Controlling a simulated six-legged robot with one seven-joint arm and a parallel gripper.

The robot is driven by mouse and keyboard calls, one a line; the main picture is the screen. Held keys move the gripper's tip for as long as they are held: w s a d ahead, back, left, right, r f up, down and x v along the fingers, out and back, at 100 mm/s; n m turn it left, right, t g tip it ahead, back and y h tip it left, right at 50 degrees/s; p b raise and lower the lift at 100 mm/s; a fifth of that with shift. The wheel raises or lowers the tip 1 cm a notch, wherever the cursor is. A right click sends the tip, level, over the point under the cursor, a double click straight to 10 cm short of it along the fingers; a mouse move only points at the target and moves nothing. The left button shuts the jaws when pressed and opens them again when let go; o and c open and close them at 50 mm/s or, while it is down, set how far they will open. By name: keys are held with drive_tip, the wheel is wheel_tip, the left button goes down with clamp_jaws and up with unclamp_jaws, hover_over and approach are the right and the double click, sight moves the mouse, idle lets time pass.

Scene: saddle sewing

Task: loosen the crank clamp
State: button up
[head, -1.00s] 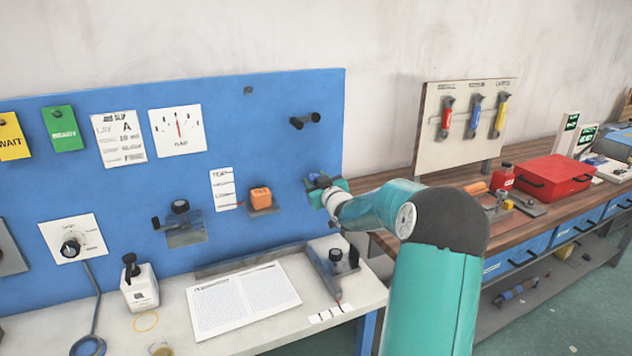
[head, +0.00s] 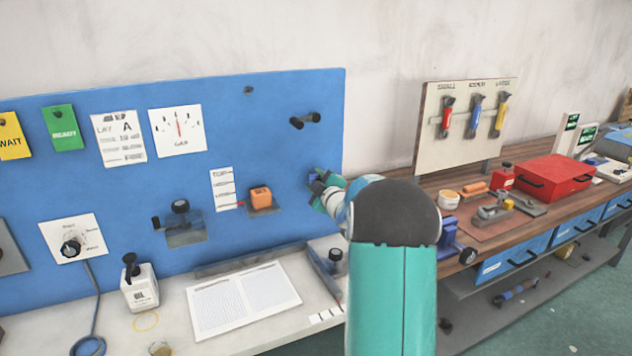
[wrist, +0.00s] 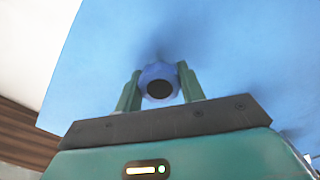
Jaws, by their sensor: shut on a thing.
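A round blue knob with a dark centre (wrist: 160,88) sits on the blue panel, between my gripper's two green fingers in the wrist view. My gripper (wrist: 160,92) is shut on this knob, one finger on each side. In the head view my gripper (head: 322,186) is at the right edge of the panel and mostly hides the knob. A black crank-like handle (head: 305,121) sticks out of the panel above my gripper. I cannot tell from the pictures how the knob and this handle are linked.
The blue panel (head: 270,110) also carries a gauge (head: 177,132), an orange block (head: 261,196) and a dark bracket with a knob (head: 182,225). The white bench (head: 270,325) holds an open booklet (head: 243,298). A wooden bench with a red toolbox (head: 553,174) stands right.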

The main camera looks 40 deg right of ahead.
drive_tip(key=n, duration=0.6)
drive_tip(key=shift+n, duration=0.3)
drive_tip(key=n, duration=0.6)
idle(0.3)
drive_tip(key=o, duration=1)
drive_tip(key=shift+f, duration=0.1)
drive_tip(key=shift+s, duration=0.15)
drive_tip(key=v, duration=1.3)
drive_tip(key=shift+s+a, duration=0.15)
drive_tip(key=shift+s, duration=0.1)
